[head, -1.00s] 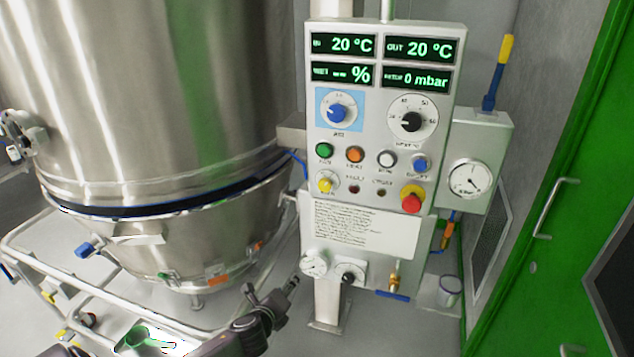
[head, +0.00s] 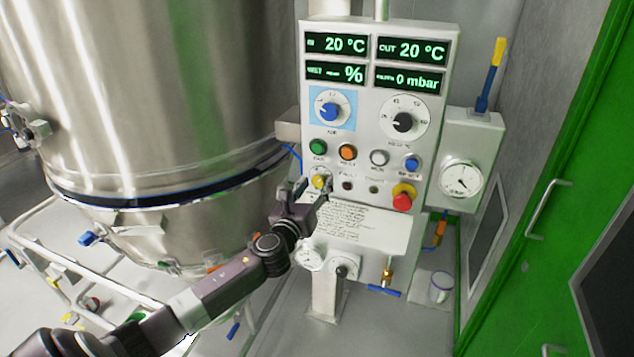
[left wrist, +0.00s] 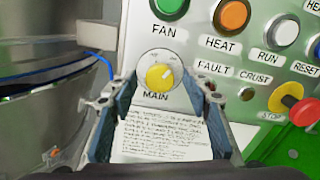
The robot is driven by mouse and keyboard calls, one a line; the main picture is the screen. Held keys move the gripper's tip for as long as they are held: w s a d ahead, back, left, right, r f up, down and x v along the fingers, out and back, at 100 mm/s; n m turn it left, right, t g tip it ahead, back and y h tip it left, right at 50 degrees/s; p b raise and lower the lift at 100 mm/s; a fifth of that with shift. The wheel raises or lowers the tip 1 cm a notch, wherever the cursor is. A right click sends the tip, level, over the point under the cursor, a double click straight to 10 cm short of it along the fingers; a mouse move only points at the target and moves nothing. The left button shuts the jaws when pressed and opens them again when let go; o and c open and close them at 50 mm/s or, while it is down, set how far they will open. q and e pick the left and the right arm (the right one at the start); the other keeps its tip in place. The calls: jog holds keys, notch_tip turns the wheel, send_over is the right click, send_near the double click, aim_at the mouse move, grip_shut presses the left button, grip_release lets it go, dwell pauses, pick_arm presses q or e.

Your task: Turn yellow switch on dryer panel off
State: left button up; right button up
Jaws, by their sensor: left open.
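The dryer panel (head: 378,130) is a light grey upright box with green displays, dials and buttons. The yellow switch (head: 319,182) is a round knob at its lower left, labelled MAIN, and it also shows in the left wrist view (left wrist: 160,77) below the green FAN button. The knob's pointer mark looks turned to the upper right. My left gripper (head: 309,190) is open at the knob, and in the left wrist view its fingers (left wrist: 160,100) stand to the left and right of it. I see no clear contact with the knob. My right gripper is not in view.
The red stop button on a yellow base (head: 402,198) is on the panel's lower right. A large steel vessel (head: 170,90) stands close on the left. A gauge box (head: 473,150) and a green door (head: 560,200) are on the right.

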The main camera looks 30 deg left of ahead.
pick_arm(q)
jog(key=shift+w+a, duration=0.15)
jog(key=shift+w, duration=0.35)
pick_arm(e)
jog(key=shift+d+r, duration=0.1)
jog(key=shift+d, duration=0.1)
pick_arm(q)
jog(key=c, duration=1.2)
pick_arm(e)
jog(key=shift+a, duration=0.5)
pick_arm(q)
jog(key=shift+n, duration=0.3)
jog(key=n+b, duration=0.1)
jog(key=n, duration=1)
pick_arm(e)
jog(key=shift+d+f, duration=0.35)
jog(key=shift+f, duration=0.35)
pick_arm(q)
jog(key=shift+n, duration=0.4)
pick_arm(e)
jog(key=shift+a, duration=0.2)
pick_arm(q)
jog(key=o, duration=1.2)
